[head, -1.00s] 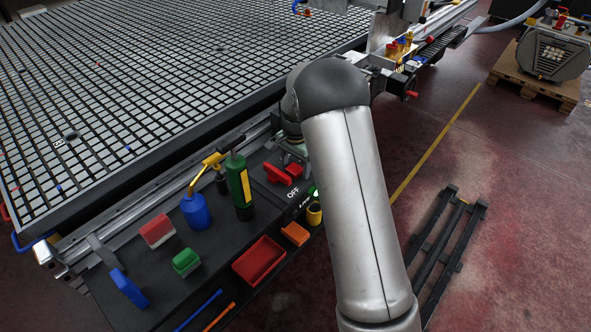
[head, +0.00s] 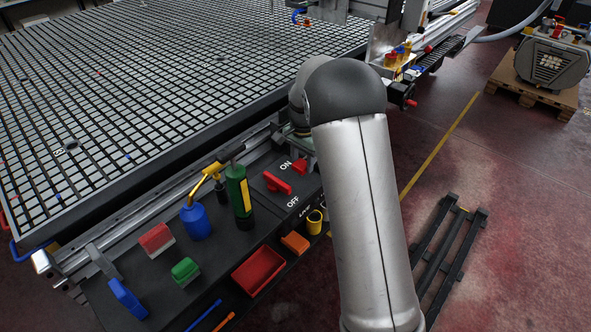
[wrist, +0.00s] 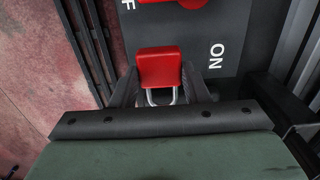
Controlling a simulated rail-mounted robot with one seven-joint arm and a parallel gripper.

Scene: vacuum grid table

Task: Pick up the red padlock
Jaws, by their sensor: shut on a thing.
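The red padlock (wrist: 160,67) is in the middle of the wrist view, its red body towards the top and its silver shackle towards my gripper. My gripper (wrist: 160,82) is shut on it, with a dark finger on each side. In the head view the padlock (head: 300,167) shows as a small red patch beside the ON label, at the left edge of my arm. My arm hides most of my gripper there. I cannot tell exactly how far the padlock is above the panel.
A red switch handle (head: 277,183) sits on the dark ON/OFF panel. To its left stand a green bottle (head: 239,195), a blue oil can (head: 196,219) and several coloured blocks. A red tray (head: 258,265) lies in front. The vacuum grid table (head: 150,90) fills the back left.

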